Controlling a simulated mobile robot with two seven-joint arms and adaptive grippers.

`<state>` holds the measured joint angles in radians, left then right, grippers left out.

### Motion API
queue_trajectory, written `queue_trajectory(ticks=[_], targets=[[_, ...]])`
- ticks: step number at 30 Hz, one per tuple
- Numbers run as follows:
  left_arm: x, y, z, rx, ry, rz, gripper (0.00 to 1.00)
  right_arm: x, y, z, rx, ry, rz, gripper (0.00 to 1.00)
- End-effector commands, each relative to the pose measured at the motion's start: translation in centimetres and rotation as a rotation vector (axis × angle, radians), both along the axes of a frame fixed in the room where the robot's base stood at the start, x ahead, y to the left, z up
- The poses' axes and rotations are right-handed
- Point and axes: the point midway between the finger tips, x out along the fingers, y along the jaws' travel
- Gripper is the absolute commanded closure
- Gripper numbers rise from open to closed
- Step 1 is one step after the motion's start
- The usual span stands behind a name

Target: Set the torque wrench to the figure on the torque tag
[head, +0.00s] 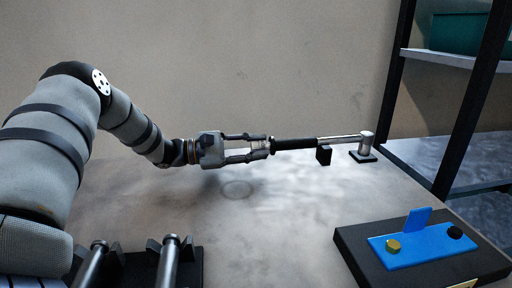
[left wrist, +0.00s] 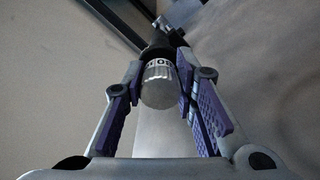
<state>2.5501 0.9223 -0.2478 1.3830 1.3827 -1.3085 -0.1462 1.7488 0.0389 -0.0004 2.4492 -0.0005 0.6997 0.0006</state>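A small black block supports the shaft. My left gripper (head: 262,146) has its fingers either side of the silver end knob; in the left wrist view the gripper (left wrist: 160,90) closes around this knob (left wrist: 159,86), pads at its sides. Dark digits ring the knob's collar, but the setting is not readable. No figure on a torque tag is legible; a yellow label (head: 465,284) is cut by the head view's lower edge.
A black box (head: 355,256) with a blue plate (head: 420,247), an upright blue tab, a brass knob and a black knob stands front right. A dark rack (head: 128,268) with metal rods is front left. Shelving (head: 470,100) stands at right. The middle of the table is clear.

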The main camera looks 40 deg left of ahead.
Motion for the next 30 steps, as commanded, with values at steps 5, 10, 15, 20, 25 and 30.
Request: queue_trajectory(ticks=[5,10,15,20,25,30], targets=[[0.0,0.01,0.02,-0.001,0.001,0.0,1.0,0.01,0.0,0.01,0.0,0.0,0.0,0.6],[-0.01,0.05,0.08,-0.02,0.015,0.001,1.0,0.07,0.0,0.08,0.0,-0.003,0.0,0.6],[-0.01,0.1,0.16,-0.082,0.062,0.0,1.0,0.27,0.0,0.27,0.0,-0.009,0.0,0.6],[0.01,0.13,0.25,-0.181,0.139,-0.001,1.0,0.53,0.0,0.53,0.0,-0.018,0.0,0.6],[0.03,0.17,0.26,-0.307,0.239,-0.004,1.0,0.76,0.0,0.76,0.0,-0.027,0.0,0.6],[0.08,0.22,0.23,-0.433,0.341,-0.006,1.0,0.92,0.01,0.91,0.001,-0.032,0.0,0.6]])
